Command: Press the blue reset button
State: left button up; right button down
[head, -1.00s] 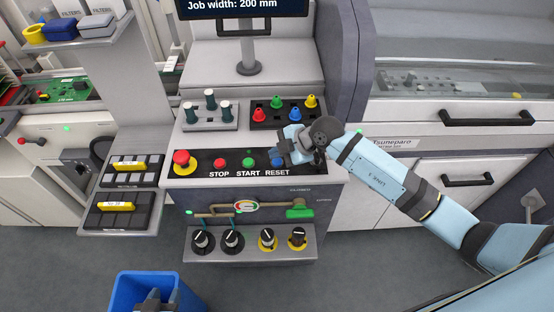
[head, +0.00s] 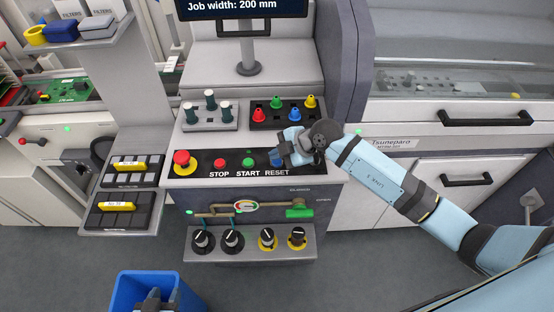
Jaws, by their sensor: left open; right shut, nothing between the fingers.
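The blue reset button (head: 275,162) is at the right end of the black button strip, above the word RESET. Only a part of it shows, since my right gripper (head: 281,156) covers the rest. The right gripper is shut and empty, its fingertips close over the button; I cannot tell whether they touch it. My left gripper (head: 153,299) is open, low at the bottom edge in front of the blue bin.
A red stop button (head: 220,163), a green start button (head: 247,162) and a red emergency knob (head: 181,158) share the strip. Coloured nozzles stand in a black holder (head: 262,125) behind. A blue bin (head: 123,291) stands on the floor below.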

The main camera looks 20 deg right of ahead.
jog(key=shift+s+a+f, duration=0.15)
jog(key=shift+s+f, duration=0.05)
jog(key=shift+f, duration=0.45)
jog(key=shift+r, duration=0.1)
dwell(0.4)
jog(key=shift+w+a+r+p, duration=0.1)
jog(key=shift+w+r+p, duration=0.15)
jog(key=shift+r+p, duration=0.8)
jog(key=shift+a+f, duration=0.15)
